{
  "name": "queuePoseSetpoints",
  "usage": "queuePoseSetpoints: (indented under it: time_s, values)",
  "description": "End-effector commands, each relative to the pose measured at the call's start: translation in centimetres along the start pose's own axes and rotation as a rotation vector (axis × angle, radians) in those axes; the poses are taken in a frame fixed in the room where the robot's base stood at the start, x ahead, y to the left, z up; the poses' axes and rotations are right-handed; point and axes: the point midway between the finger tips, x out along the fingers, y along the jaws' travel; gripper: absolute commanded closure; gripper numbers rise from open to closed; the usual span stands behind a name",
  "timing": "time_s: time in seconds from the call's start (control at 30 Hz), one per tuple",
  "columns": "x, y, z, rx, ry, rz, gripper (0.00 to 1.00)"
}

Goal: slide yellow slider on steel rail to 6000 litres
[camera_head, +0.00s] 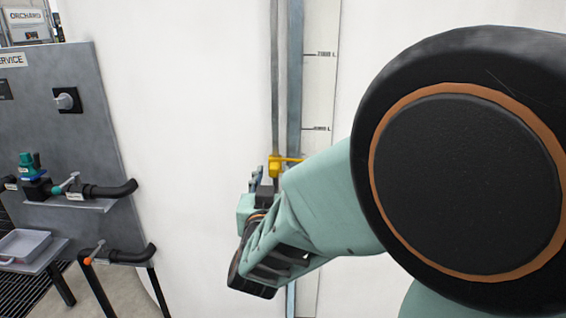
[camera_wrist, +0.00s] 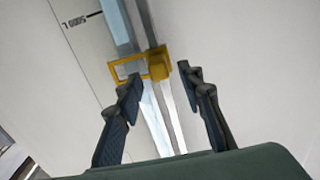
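The yellow slider (camera_head: 275,166) sits on the upright steel rail (camera_head: 294,80) on the white tank wall, with a yellow arm reaching right toward the scale (camera_head: 318,90). In the wrist view the slider's yellow block (camera_wrist: 158,68) lies just beyond and between my fingertips, with its yellow frame toward the left. My gripper (camera_wrist: 161,76) is open, with one finger on each side of the block; contact cannot be told. In the head view my gripper (camera_head: 257,178) is just below and left of the slider.
A 5000 L mark (camera_wrist: 82,20) shows inverted in the wrist view. Head-view scale labels are small and hard to read. A grey service panel (camera_head: 60,130) with black pipes (camera_head: 115,190) and a grey tray (camera_head: 25,245) stand left. The tank wall between is clear.

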Motion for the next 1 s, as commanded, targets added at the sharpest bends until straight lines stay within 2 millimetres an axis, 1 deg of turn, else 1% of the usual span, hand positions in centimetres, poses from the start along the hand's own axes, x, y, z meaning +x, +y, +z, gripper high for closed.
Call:
queuePoseSetpoints:
  time_s: [0.03, 0.1, 0.23, 0.37, 0.6, 0.9, 0.93, 1.0]
  values:
    - [0.9, 0.1, 0.0, 0.000, 0.001, 0.002, 0.65]
    - [1.9, 0.1, 0.1, 0.000, -0.001, 0.002, 0.65]
    - [3.2, 0.1, 0.0, 0.000, 0.000, 0.001, 0.65]
    - [3.7, 0.1, 0.0, 0.001, 0.000, 0.001, 0.65]
    - [3.7, 0.1, 0.0, 0.001, 0.000, 0.000, 0.65]
    - [3.7, 0.1, 0.0, 0.001, 0.000, 0.000, 0.98]
    - [3.7, 0.1, 0.0, 0.001, 0.000, 0.000, 1.00]
    - [3.7, 0.1, 0.0, 0.001, 0.000, 0.000, 1.00]
